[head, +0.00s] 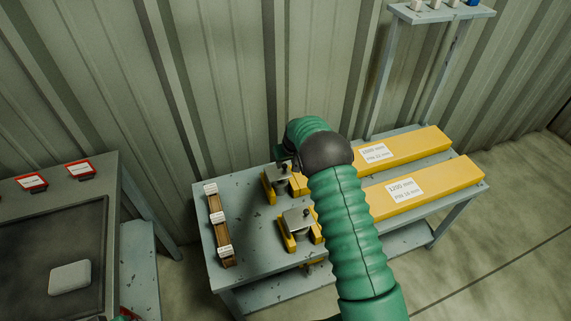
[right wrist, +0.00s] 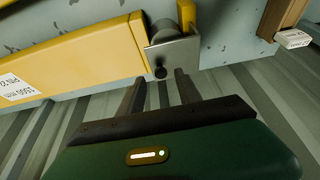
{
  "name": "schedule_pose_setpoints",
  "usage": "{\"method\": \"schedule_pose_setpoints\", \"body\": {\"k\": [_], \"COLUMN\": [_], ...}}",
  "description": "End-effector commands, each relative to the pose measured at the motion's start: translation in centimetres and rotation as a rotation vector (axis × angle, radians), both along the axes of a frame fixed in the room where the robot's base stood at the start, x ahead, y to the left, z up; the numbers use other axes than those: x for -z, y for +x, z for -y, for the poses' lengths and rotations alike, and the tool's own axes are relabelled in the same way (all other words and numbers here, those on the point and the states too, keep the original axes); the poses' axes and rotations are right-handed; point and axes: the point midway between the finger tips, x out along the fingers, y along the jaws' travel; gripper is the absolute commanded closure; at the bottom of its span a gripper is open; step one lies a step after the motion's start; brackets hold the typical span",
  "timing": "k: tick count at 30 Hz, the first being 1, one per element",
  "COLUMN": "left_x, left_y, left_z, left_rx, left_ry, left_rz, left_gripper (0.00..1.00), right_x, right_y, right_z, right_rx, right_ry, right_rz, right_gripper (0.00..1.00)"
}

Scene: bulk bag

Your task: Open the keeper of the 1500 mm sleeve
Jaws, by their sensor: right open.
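The 1500 mm sleeve is the farther yellow beam (head: 415,146) on the table in the head view. Its label shows in the right wrist view, on the yellow sleeve (right wrist: 85,58). At its end is a grey metal keeper plate (right wrist: 174,53) with a black knob (right wrist: 160,72), in front of a grey cylinder. The plate sits across the sleeve's end. My right gripper (right wrist: 160,84) is open and empty, its two fingers pointing at the knob, one to each side and short of it. In the head view my right arm hides most of this gripper. My left gripper is not in view.
The nearer 1200 mm sleeve (head: 435,188) lies parallel, with its own metal keeper (head: 297,221). A brown rack with white tags (head: 219,230) stands at the table's left end. A corrugated wall is close behind. Another bench (head: 75,215) stands at left.

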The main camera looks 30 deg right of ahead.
Motion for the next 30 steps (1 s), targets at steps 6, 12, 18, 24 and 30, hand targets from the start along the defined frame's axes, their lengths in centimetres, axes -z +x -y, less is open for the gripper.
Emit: {"method": "schedule_pose_setpoints", "body": {"k": [6,12,18,24,30], "left_x": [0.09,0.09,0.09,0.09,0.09], "left_y": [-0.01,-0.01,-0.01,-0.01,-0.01], "left_z": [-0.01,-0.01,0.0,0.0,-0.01], "left_rx": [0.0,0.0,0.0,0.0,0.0], "left_ry": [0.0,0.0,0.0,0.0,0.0], "left_rz": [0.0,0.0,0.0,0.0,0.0], "left_gripper": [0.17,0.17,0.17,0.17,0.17], "right_x": [1.73,1.76,1.77,1.77,1.76], "right_y": [0.75,0.76,0.76,0.75,0.74], "right_z": [0.15,0.16,0.15,0.16,0.16], "right_rx": [-0.001,-0.001,-0.001,-0.001,-0.001], "right_ry": [-0.002,-0.001,-0.001,-0.001,0.0], "right_rz": [0.001,0.001,0.001,0.001,0.0], "right_gripper": [0.59,0.59,0.83,1.0,1.0]}}
